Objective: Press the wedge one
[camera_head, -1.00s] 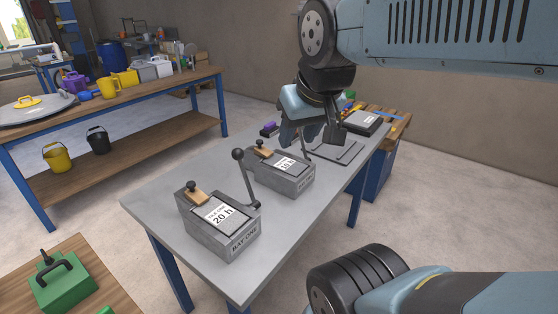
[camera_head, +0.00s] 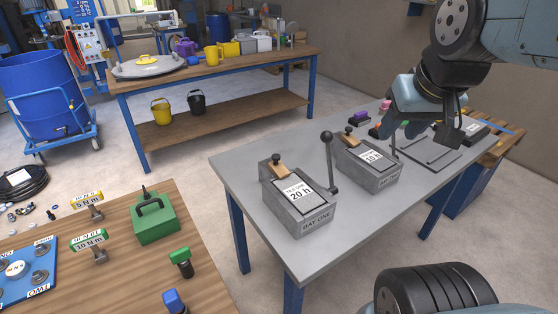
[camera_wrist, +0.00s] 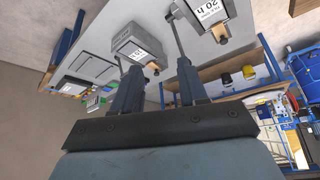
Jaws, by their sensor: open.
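My gripper (camera_head: 414,127) is open and empty, above the far part of the grey table (camera_head: 235,165). The wrist view shows its two fingers (camera_wrist: 157,84) spread apart. Beyond it in the head view are a small purple piece (camera_head: 359,117) on a dark base and a pink piece (camera_head: 386,106); their shapes are too small to tell, and the gripper partly hides that area. I cannot tell which thing is the wedge one. Two grey boxes with wooden-tabbed tops stand nearer: one marked 20 h (camera_head: 298,205) and one marked 10 h (camera_head: 372,172).
A black lever (camera_head: 329,158) rises beside the 20 h box. A flat grey plate (camera_head: 432,150) lies below the gripper. A wooden bench (camera_head: 135,225) with a green block (camera_head: 153,218) is at lower left. A long workbench (camera_head: 215,65) stands behind, with floor between.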

